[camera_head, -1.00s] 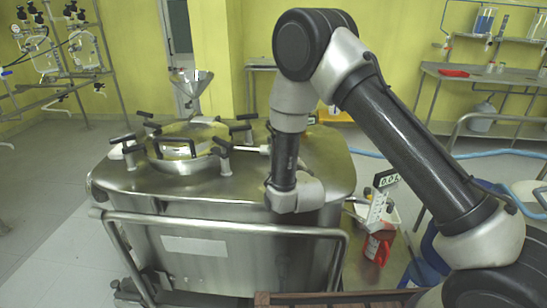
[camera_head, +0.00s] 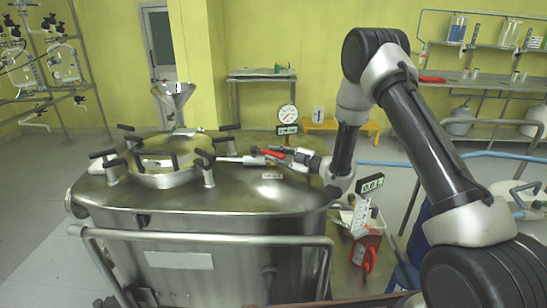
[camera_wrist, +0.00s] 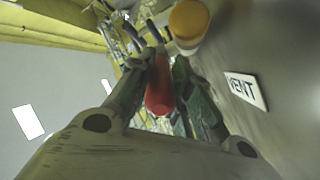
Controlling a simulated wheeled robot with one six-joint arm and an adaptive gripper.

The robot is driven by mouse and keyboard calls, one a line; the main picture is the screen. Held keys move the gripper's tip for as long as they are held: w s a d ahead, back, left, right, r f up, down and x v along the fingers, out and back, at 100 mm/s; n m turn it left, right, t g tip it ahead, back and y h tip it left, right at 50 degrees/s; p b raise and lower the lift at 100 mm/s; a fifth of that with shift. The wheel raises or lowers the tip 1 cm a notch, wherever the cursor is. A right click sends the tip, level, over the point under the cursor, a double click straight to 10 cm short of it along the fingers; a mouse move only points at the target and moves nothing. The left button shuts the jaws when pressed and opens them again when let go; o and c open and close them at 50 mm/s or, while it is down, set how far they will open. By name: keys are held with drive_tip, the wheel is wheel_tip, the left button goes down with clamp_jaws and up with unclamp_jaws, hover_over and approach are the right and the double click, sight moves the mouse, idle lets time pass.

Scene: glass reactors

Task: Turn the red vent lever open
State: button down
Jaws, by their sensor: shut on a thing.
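The red vent lever (camera_head: 272,152) sits on the right part of the steel reactor's top (camera_head: 235,190), beside a pale pipe fitting (camera_head: 240,160). My gripper (camera_head: 285,154) reaches it from the right and is shut on it. In the wrist view the red lever (camera_wrist: 160,93) lies between the two fingers of my gripper (camera_wrist: 158,75). The VENT label (camera_wrist: 246,90) is to its right, on the steel surface. The fingers hide part of the lever, and its exact angle is hard to tell.
Black-handled clamps (camera_head: 207,168) ring the reactor's lid at left, with a funnel (camera_head: 175,98) behind. A round gauge (camera_head: 287,114) stands just behind the lever. A scale display (camera_head: 372,183) and red container (camera_head: 364,250) are right of the reactor. A steel rail (camera_head: 210,238) runs in front.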

drive_tip(key=shift+w, duration=0.15)
idle(0.4)
drive_tip(key=c, duration=1.3)
unclamp_jaws()
wheel_tip(320, 180, up, 10)
